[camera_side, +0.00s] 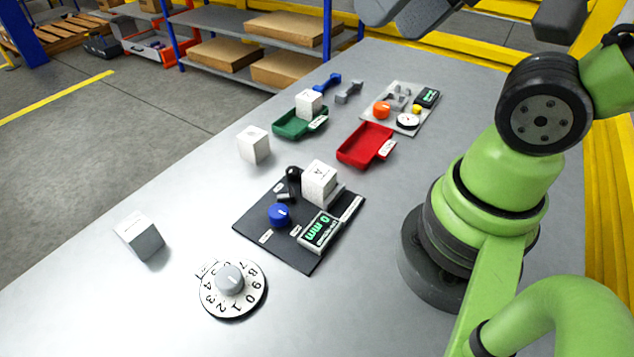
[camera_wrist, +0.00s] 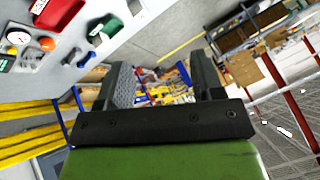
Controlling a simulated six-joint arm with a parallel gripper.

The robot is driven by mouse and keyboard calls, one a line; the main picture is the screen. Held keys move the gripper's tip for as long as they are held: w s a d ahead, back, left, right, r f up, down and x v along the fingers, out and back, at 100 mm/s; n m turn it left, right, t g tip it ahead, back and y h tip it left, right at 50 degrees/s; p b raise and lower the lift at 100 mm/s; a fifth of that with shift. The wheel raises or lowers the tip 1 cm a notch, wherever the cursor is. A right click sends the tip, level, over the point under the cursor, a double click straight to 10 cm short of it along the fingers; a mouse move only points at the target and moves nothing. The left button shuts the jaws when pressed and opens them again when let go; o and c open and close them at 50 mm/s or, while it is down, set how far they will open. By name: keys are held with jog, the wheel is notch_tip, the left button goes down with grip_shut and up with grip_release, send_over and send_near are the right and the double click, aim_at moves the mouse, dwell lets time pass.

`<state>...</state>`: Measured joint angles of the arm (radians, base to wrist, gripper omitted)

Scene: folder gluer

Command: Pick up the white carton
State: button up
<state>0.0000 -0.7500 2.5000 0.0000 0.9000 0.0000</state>
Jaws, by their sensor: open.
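Several white box-shaped cartons show in the side view. One carton (camera_side: 254,144) stands alone on the table left of the trays. Another carton (camera_side: 309,103) sits in the green tray (camera_side: 287,127). A carton marked A (camera_side: 319,183) stands on the black panel (camera_side: 268,246). A block with a white top and grey side (camera_side: 140,237) stands at the left. I cannot tell which one the task means. My gripper (camera_wrist: 163,82) is open and empty in the wrist view, aimed past the table and away from the cartons. Its fingertips cannot be made out in the side view.
A red tray (camera_side: 365,146) lies right of the green one. A numbered dial (camera_side: 233,294) is at the front. The black panel holds a blue knob (camera_side: 279,215) and display (camera_side: 319,231). A grey panel (camera_side: 400,107) with small controls lies behind. The table's left front is mostly clear.

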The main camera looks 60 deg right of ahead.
jog(key=shift+o, duration=0.2)
jog(key=shift+o, duration=1.4)
jog(key=n+g+h, duration=0.2)
jog(key=n+g, duration=0.1)
jog(key=g, duration=0.4)
send_over(320, 173)
notch_tip(320, 173, down, 22)
jog(key=shift+w+a+r, duration=0.1)
jog(key=shift+w+a, duration=0.05)
jog(key=shift+d+f, duration=0.2)
jog(key=shift+f, duration=3.1)
